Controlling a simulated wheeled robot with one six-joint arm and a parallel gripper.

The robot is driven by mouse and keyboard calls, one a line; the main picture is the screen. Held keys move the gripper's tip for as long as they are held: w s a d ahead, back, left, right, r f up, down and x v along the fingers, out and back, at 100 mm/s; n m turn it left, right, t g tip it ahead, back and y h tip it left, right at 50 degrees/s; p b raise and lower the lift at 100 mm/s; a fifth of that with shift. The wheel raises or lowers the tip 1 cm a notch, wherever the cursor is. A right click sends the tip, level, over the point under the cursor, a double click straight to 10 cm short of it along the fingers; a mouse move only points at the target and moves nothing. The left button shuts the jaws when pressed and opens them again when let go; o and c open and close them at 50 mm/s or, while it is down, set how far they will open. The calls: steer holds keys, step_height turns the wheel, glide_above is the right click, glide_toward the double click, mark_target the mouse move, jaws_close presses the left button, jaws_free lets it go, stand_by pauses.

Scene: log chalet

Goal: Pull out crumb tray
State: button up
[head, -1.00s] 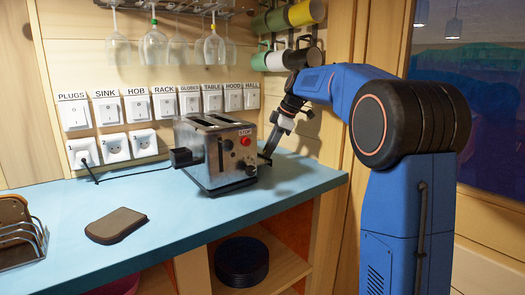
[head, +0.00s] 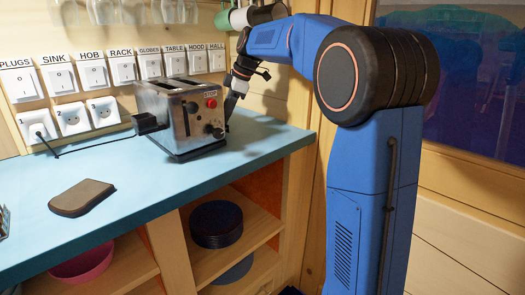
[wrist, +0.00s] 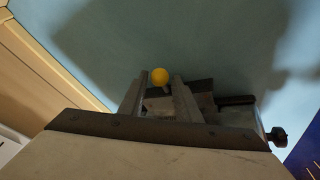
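The silver toaster (head: 166,112), with a red stop button and dark knobs on its front, stands upright on the blue counter. My gripper (wrist: 158,84) points down beside the toaster's right end; in the head view the toaster partly hides its fingertips (head: 228,126). In the wrist view the two fingers are apart. A yellow ball-shaped knob (wrist: 160,75) shows between their tips, with no clear contact on either side. Part of the toaster (wrist: 244,116) shows right of the fingers. I cannot make out the crumb tray itself.
The blue counter (head: 120,222) is clear in front of the toaster. A brown flat pad (head: 82,197) lies at left. A black cord runs from the toaster's left side to a wall socket (head: 38,128). The panelled wall is close behind my gripper.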

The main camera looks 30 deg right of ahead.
steer(key=a, duration=0.1)
steer(key=s+a, duration=0.1)
steer(key=a+r, duration=0.1)
steer(key=a, duration=0.1)
steer(key=shift+s, duration=0.3)
steer(key=v, duration=1.6)
steer(key=s+f+m+h, duration=0.1)
steer(key=s+f+m, duration=0.4)
steer(key=s+f, duration=0.3)
steer(key=s+f+m+h, duration=0.1)
steer(key=s+f+m, duration=0.3)
steer(key=s+f, duration=0.5)
steer(key=shift+s+a+m+t+h, duration=0.15)
steer(key=shift+s+m+t+h, duration=0.2)
steer(key=shift+s, duration=3.2)
